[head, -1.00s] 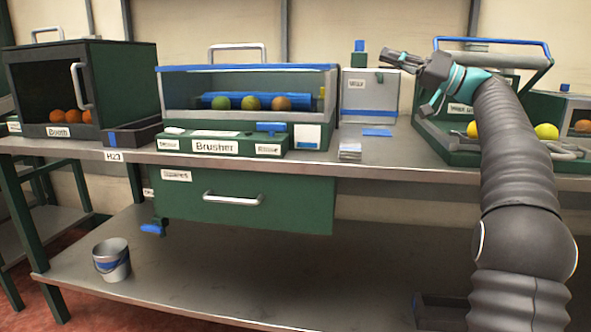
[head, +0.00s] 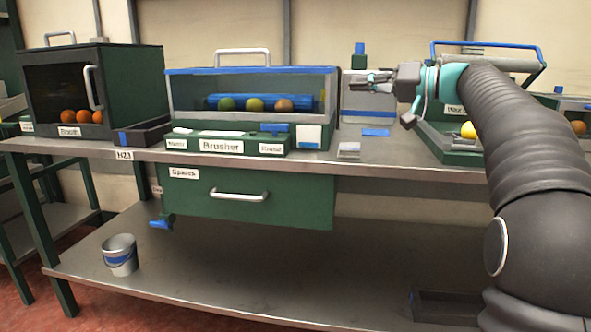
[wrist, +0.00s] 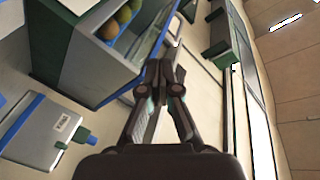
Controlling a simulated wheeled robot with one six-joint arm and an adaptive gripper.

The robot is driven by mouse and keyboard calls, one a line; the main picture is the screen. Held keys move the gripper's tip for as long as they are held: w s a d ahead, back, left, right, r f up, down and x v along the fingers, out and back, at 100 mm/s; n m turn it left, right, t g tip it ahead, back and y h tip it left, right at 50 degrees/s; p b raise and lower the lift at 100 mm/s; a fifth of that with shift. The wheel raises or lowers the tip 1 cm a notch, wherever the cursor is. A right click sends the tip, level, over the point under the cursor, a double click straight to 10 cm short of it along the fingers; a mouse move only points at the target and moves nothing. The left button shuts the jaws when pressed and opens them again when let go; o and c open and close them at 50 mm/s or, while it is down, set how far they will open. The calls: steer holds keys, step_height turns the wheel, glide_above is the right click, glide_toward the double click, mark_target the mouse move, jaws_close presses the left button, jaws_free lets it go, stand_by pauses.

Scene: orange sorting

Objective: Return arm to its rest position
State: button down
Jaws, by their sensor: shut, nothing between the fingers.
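My gripper (head: 360,84) is at the upper right of the head view, in the air in front of the white box and to the right of the Brusher. Its fingers point left and hold nothing. In the wrist view my gripper (wrist: 162,72) shows in the middle with its fingertips together. My dark ribbed arm reaches up along the right side of the head view and hides part of the green station behind it.
The Brusher (head: 250,72) holds several fruits behind its clear front. The Booth (head: 132,84) with oranges stands left. A yellow fruit (head: 468,130) lies at the right station. The bench top (head: 400,150) has a clear front strip. A bucket (head: 121,262) stands on the lower shelf.

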steer(key=s+a+f+m+h+p, duration=0.1)
steer(key=s+a+f+m+h, duration=0.1)
steer(key=s+a+f+h, duration=0.35)
steer(key=s+d+f+g+h+p, duration=0.1)
steer(key=s+d+f+h, duration=0.2)
steer(key=s+f, duration=1)
steer(key=s+d+f+m+g+h+p, duration=0.1)
steer(key=s+d+f+h, duration=0.3)
steer(key=s+f, duration=1)
steer(key=s+h+p, duration=0.1)
steer(key=s+h, duration=0.1)
steer(key=s, duration=0.2)
steer(key=shift+d+f+g+h, duration=0.15)
steer(key=shift+g+h, duration=0.2)
steer(key=shift+g, duration=0.05)
